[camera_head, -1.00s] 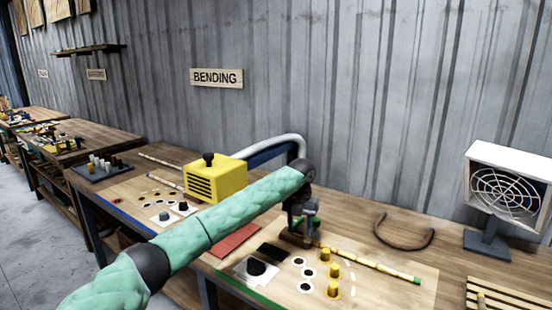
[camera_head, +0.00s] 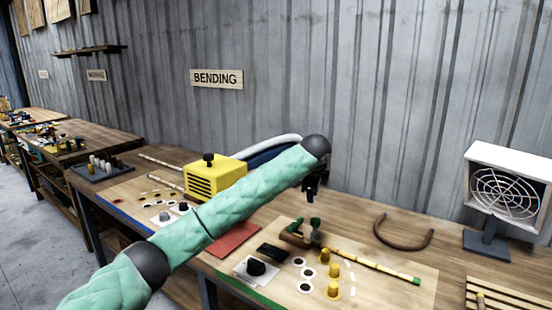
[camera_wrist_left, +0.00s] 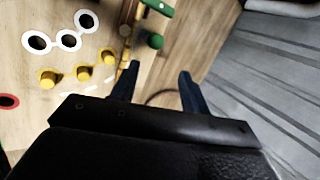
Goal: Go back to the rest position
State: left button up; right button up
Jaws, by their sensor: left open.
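My left gripper (camera_head: 313,190) hangs empty above the bench, above and slightly behind the wooden clamp. In the left wrist view its two dark fingers (camera_wrist_left: 158,85) stand apart with nothing between them. The wooden clamp (camera_head: 294,238) with green knobs (camera_head: 315,223) sits on the board. A yellow segmented rattan pole (camera_head: 365,262) runs from the clamp to the right and ends in a green tip. Several yellow pegs (camera_head: 333,270) stand in front of it. My right gripper is in neither view.
A yellow heater box (camera_head: 215,181) with a hose stands left of my forearm. A curved dark rod (camera_head: 403,240) lies behind the pole. A white caged fan (camera_head: 507,190) stands at the right. A corrugated wall (camera_head: 400,110) rises behind the bench. The air around the gripper is clear.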

pick_arm(q)
jog(key=s+r+n+t+h, duration=0.2)
jog(key=s+r+n+t, duration=0.1)
jog(key=r+n, duration=0.3)
jog(key=s+a+f+n+t, duration=0.1)
jog(key=s+a+f+n, duration=0.15)
jog(key=s+n, duration=0.2)
jog(key=s+a+f+n, duration=0.4)
jog(key=s+a+f, duration=0.3)
jog(key=a+f, duration=0.3)
jog(key=s+a+f+n, duration=0.3)
jog(key=s+a+f, duration=0.4)
jog(key=f, duration=0.5)
jog(key=s+a+f+n+g+y, duration=0.15)
jog(key=s+a+f, duration=0.25)
jog(key=s+f, duration=0.55)
jog(key=s+a+f+n+g, duration=0.1)
jog(key=s+a+f+g, duration=0.25)
jog(key=s+f, duration=0.65)
jog(key=s+f+g, duration=0.1)
jog(key=s+f, duration=0.5)
jog(key=s, duration=0.3)
jog(key=s+f+g, duration=0.2)
jog(key=s+f, duration=0.4)
jog(key=s, duration=0.4)
jog(key=shift+s+a+f+g, duration=0.15)
jog(key=shift+a+f+g, duration=0.15)
jog(key=shift+f, duration=0.1)
